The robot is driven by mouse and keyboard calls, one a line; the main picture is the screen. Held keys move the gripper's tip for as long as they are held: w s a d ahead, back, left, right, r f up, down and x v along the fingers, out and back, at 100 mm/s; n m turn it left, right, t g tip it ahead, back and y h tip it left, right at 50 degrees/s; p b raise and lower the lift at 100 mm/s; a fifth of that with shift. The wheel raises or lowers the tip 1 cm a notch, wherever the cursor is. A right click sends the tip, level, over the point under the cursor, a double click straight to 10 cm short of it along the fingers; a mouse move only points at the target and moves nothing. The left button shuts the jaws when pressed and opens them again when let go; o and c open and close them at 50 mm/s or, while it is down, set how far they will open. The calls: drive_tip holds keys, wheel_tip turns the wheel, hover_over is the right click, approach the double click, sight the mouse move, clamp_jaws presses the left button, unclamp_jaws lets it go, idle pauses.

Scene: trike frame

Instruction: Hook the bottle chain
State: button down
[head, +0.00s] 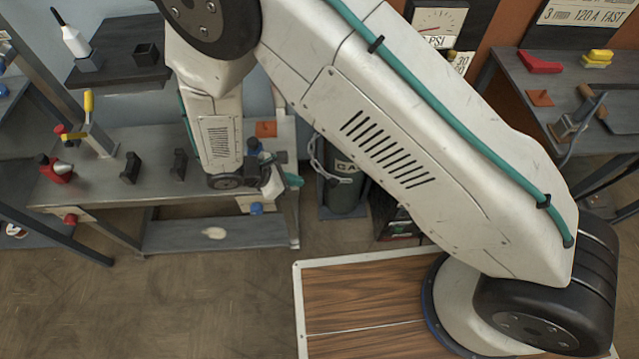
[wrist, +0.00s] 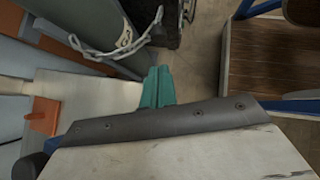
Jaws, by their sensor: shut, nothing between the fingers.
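The grey-green gas bottle (head: 345,188) stands upright on the floor beyond my arm in the head view, partly hidden by the arm. A pale metal chain (head: 313,158) shows at its left side. In the wrist view the chain (wrist: 112,52) curves in a slack loop across the bottle (wrist: 104,30). A few links also show near the top edge. I cannot tell whether the chain's end is hooked. My gripper (wrist: 158,74) has teal fingers, closed together and empty, just short of the chain. In the head view the gripper (head: 293,181) is left of the bottle.
A grey workbench (head: 225,160) with clamps and blocks stands left of the bottle. An orange block (wrist: 44,115) lies close on the left in the wrist view. A dark box (head: 396,225) is right of the bottle. A wood-topped platform (head: 360,300) lies in front.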

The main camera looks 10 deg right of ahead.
drive_tip(key=x, duration=1)
idle(0.5)
